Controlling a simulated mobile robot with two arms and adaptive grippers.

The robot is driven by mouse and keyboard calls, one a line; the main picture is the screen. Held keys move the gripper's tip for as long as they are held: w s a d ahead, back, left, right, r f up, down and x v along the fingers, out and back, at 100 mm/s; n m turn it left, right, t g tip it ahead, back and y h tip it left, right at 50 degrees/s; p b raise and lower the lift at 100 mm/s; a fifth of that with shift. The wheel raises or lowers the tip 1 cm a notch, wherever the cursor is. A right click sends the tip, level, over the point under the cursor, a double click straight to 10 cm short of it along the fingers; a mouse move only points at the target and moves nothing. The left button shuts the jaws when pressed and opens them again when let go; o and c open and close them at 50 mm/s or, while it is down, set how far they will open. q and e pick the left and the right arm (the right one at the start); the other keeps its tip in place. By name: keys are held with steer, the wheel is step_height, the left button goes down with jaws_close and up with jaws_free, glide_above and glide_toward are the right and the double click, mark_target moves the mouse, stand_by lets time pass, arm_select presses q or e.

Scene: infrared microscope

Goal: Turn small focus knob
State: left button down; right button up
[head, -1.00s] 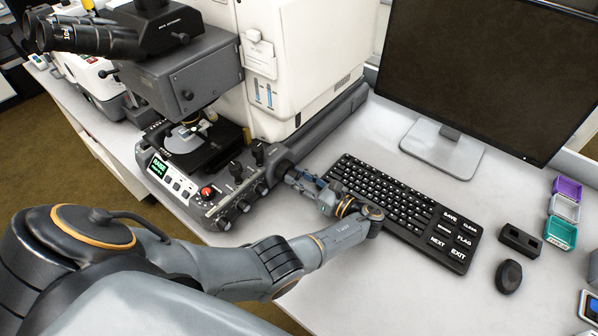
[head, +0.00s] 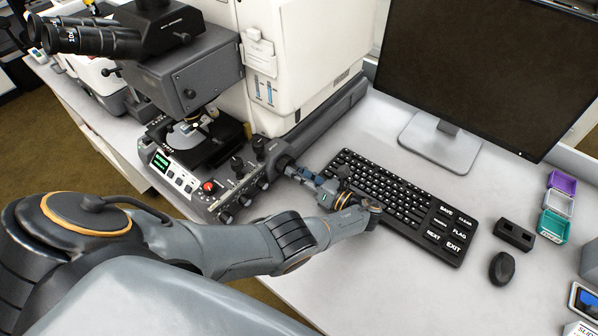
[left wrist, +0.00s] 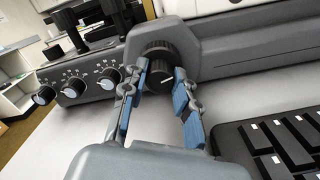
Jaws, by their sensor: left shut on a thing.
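In the head view the left gripper (head: 291,171) reaches the boss (head: 276,156) at the right end of the microscope's control base; the knob itself is hidden there. My right gripper is not in view.
A black keyboard (head: 395,198) lies close to the right of the left gripper. Several smaller knobs (left wrist: 73,87) line the panel to the left. A red button (head: 210,187) sits on the control base. Bare table (head: 390,275) lies in front of the keyboard.

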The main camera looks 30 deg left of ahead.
arm_select(q)
steer(key=shift+a+r, duration=0.1)
steer(key=c, duration=1.1)
jaws_free()
steer(key=shift+c, duration=0.2)
steer(key=shift+o, duration=0.6)
steer(key=shift+r, duration=0.15)
step_height(320, 180, up, 10)
steer(key=shift+f, duration=0.2)
